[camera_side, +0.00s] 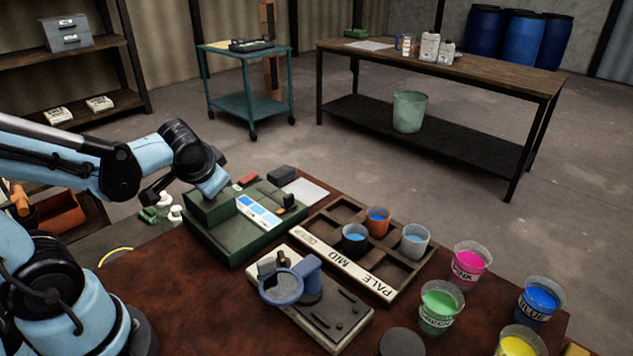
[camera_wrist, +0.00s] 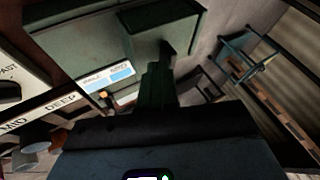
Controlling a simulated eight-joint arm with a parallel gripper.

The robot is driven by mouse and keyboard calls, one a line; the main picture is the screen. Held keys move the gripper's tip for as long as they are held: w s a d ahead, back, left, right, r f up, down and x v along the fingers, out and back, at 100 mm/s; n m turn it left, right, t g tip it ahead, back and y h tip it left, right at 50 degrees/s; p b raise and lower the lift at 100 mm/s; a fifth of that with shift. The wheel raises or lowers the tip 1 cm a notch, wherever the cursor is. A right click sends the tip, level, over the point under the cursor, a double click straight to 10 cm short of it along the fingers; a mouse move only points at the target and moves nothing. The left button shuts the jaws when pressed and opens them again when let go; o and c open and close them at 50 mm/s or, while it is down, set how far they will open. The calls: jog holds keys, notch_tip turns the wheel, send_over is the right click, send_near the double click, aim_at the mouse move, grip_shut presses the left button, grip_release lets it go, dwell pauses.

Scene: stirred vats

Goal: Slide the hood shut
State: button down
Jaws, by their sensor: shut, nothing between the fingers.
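The green instrument (camera_side: 238,235) stands on the brown table, with a raised green block, apparently its hood (camera_side: 208,207), at its left end. A blue-and-white panel (camera_side: 258,212) beside the hood is uncovered. The wrist view shows the hood (camera_wrist: 165,20) at the top and the panel (camera_wrist: 110,76) left of my fingers. My gripper (camera_wrist: 158,80) is shut and empty, its fingers close to the hood. I cannot tell whether they touch it. In the side view my wrist is just above and behind the hood, and the fingertips are hard to make out.
A wooden rack (camera_side: 335,275) marked DEEP, MID and PALE holds several cups to the right. A stand with a blue ring (camera_side: 282,287) is in front. Paint cups such as the pink (camera_side: 468,265) and green (camera_side: 440,305) ones stand at the right.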

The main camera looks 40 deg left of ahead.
jog(key=shift+a, duration=0.5)
jog(key=shift+d, duration=0.1)
jog(key=d, duration=0.4)
jog(key=shift+d+r, duration=0.15)
jog(key=shift+d, duration=0.2)
jog(key=v, duration=0.9)
jog(key=w+d+f+m+t+h, duration=0.1)
jog(key=w+d+f+t+h, duration=0.1)
jog(key=h, duration=0.3)
jog(key=shift+w+d+f+h, duration=0.4)
jog(key=shift+w+d+f, duration=0.2)
jog(key=shift+w+f, duration=0.25)
